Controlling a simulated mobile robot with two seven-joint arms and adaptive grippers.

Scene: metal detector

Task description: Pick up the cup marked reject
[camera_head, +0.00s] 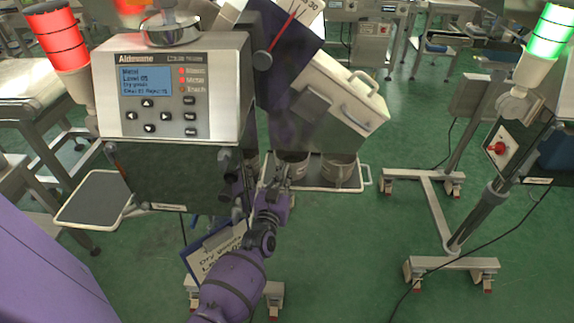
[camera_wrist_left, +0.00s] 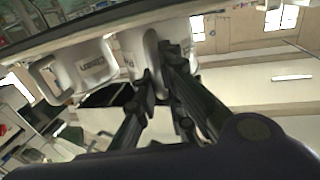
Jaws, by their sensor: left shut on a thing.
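Several grey metal cups stand on a tray (camera_head: 318,186) below the machine: a middle cup (camera_head: 294,158), a right cup (camera_head: 340,172) and one partly hidden at the left. My left gripper (camera_head: 276,178) is at the front of the middle cup. In the left wrist view its fingers (camera_wrist_left: 160,82) are shut on the handle of a cup (camera_wrist_left: 124,52). Another cup (camera_wrist_left: 85,70) with dark lettering and a loop handle is beside it at the left. I cannot clearly read the lettering. My right gripper is out of view.
A metal detector (camera_head: 170,88) with a lit display stands at the left, above and beside my arm. A tilted metal box (camera_head: 335,105) hangs over the cups. A clipboard sign (camera_head: 212,250) is beside my arm. A stand (camera_head: 440,215) is at the right, with open green floor before it.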

